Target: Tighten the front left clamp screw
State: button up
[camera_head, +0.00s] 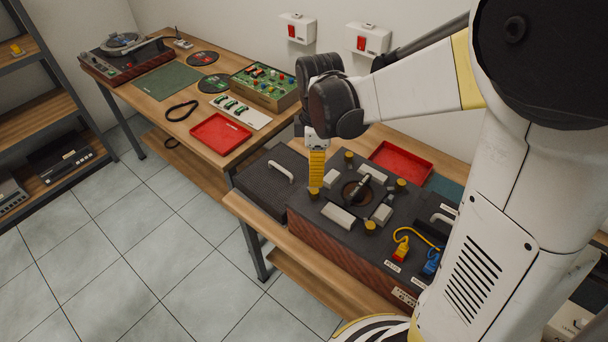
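A box (318,239) with a dark top and reddish-brown sides stands on the near wooden bench. Its top carries several brass clamp screws around a round recess with a metal piece (360,188). The screws are at the left (313,194), the back (349,157), the right (400,185) and the front (370,228). Pale blocks sit between them. My gripper (316,182) points down with a yellow, ribbed lower part directly over the left screw. Its tip looks at or just above the screw; I cannot tell if they touch. The finger gap is not visible.
A dark case with a pale handle (281,171) stands left of the box. A red tray (402,159) lies behind. Another bench holds a red tray (221,133) and a turntable (121,43).

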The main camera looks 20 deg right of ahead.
aim_at(314, 190)
notch_tip(314, 190, down, 8)
jog(key=b, duration=0.2)
jog(key=shift+f+b, duration=0.25)
jog(key=shift+b, duration=0.1)
jog(key=shift+c, duration=0.6)
grip_shut()
